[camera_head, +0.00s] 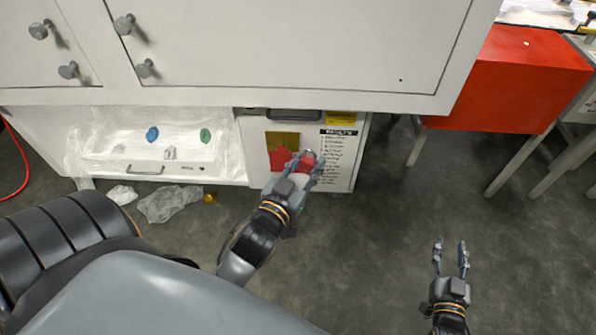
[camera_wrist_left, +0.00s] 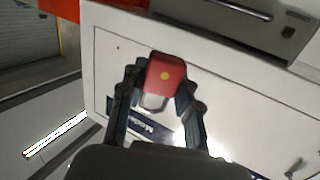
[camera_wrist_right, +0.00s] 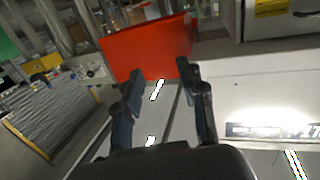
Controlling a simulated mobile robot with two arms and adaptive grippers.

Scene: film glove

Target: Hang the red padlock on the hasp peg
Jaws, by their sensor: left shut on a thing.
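The red padlock (camera_head: 307,159) is between the fingers of my left gripper (camera_head: 304,166), in front of the low white cabinet. In the left wrist view the padlock (camera_wrist_left: 166,74) shows a red body with a yellow dot, gripped from both sides. A pale shackle shows below the body, toward my palm. I cannot make out the hasp peg; the gripper and padlock cover part of the cabinet front. My right gripper (camera_head: 450,246) is open and empty above the floor, lower right. Its spread fingers also show in the right wrist view (camera_wrist_right: 162,80).
The cabinet front carries a gold plate (camera_head: 283,139), a red patch (camera_head: 281,158) and a printed list (camera_head: 337,146). White upper cupboards (camera_head: 270,45) overhang it. The floor between is clear.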

